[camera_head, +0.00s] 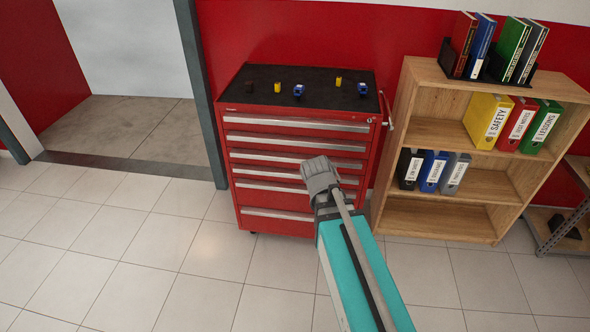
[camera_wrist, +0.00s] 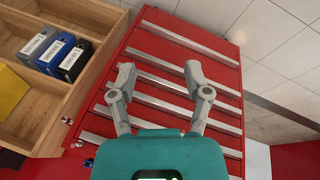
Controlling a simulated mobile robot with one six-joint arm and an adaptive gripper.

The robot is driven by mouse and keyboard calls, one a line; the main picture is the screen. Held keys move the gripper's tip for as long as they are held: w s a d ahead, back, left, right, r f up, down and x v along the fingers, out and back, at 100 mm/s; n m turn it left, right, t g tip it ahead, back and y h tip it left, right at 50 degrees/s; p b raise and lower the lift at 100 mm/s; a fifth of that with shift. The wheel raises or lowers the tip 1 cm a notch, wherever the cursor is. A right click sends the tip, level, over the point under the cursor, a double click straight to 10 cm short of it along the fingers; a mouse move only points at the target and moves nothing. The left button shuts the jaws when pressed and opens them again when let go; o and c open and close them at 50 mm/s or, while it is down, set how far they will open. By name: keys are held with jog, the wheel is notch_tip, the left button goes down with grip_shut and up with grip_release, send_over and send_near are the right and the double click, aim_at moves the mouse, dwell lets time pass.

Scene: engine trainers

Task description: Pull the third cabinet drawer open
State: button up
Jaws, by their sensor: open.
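The red cabinet (camera_head: 228,172) stands against the red wall, with several drawers that have long silver handles; all look shut. The third drawer's handle (camera_head: 262,157), counted from the top, is partly hidden by my gripper at its right. My gripper (camera_head: 319,172) is in front of the drawer fronts, right of their middle. In the wrist view the gripper (camera_wrist: 160,72) is open and empty, its two fingers spread before the cabinet's drawer fronts (camera_wrist: 216,83), which appear upside down and tilted. No finger is clearly touching a handle; the exact gap cannot be told.
Small yellow, blue and dark parts lie on the black cabinet top (camera_head: 320,88). A wooden shelf (camera_head: 436,218) with binders and books stands close at the right. A doorway (camera_head: 140,125) opens at the left. The tiled floor (camera_head: 150,238) before the cabinet is clear.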

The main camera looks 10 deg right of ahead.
jog(key=w+d+f+n+t+h+b, duration=0.2)
jog(key=w+f+t+h+b, duration=0.1)
jog(key=w+f+b, duration=0.4)
jog(key=n+t+b, duration=1.2)
jog(key=b, duration=1.2)
send_near(294, 161)
jog(key=s, duration=0.3)
jog(key=shift+s+a, duration=0.25)
jog(key=shift+a, duration=0.1)
jog(key=shift+w, duration=0.15)
jog(key=x, duration=1.3)
jog(key=shift+w+f, duration=0.15)
jog(key=shift+w, duration=0.2)
jog(key=shift+s, duration=0.1)
grip_shut()
